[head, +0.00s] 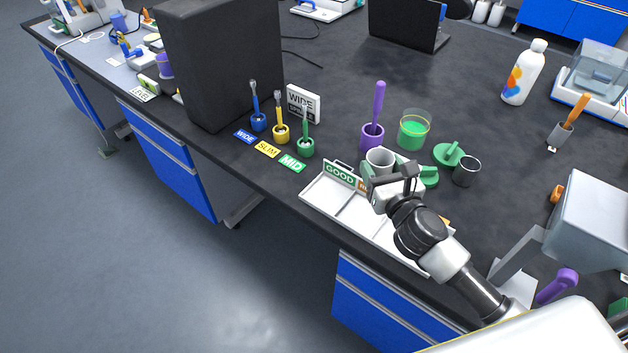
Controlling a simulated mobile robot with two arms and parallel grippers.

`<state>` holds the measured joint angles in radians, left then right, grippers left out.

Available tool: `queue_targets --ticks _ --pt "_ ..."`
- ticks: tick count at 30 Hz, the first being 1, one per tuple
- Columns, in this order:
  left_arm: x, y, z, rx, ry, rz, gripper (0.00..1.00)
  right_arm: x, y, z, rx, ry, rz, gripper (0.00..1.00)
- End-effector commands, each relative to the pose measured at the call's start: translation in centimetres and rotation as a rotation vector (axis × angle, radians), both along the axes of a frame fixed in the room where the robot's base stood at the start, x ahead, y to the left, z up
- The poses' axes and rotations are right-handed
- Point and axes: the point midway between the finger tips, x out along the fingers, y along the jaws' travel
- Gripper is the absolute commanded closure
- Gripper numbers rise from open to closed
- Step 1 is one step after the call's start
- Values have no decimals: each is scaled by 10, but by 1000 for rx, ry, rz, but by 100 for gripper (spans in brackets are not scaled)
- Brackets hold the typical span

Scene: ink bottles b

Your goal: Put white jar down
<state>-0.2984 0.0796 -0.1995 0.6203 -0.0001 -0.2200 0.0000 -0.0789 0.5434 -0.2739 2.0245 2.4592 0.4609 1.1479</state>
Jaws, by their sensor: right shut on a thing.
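The white jar (379,158) is open-topped, and its rim shows just behind my right gripper (393,184). That gripper is shut on the jar and holds it at the back edge of a white divided tray (323,203). The gripper hides the jar's lower part, so I cannot tell whether it touches the tray. A green GOOD sign (339,174) stands at the tray's back left, with an orange sign (363,186) beside it, partly covered. My left gripper is not in view.
Behind the tray stand a purple pot (371,138), a beaker of green liquid (413,131), a green lid (448,153) and a dark grey cup (466,171). Blue, yellow and green ink pots (305,146) stand to the left. The tray's left compartments look empty.

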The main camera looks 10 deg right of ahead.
Motion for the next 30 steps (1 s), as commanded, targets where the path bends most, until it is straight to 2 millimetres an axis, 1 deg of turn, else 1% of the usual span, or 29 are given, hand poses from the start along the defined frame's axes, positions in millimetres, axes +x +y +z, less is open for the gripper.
queue_targets --ticks 2,7,12,15,20,27,30 --pt "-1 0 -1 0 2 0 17 8 7 -6 4 0 -2 66" --pt "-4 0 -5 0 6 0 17 34 34 -29 7 0 -1 66" --pt "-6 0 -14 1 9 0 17 60 61 -53 5 1 -1 66" --pt "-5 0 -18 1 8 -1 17 71 72 -63 3 1 -1 66" --pt "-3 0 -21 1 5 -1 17 80 81 -69 1 0 1 66" --pt "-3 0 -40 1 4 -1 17 80 81 -104 2 2 -1 66" --pt "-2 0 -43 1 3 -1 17 80 81 -110 2 0 0 66"
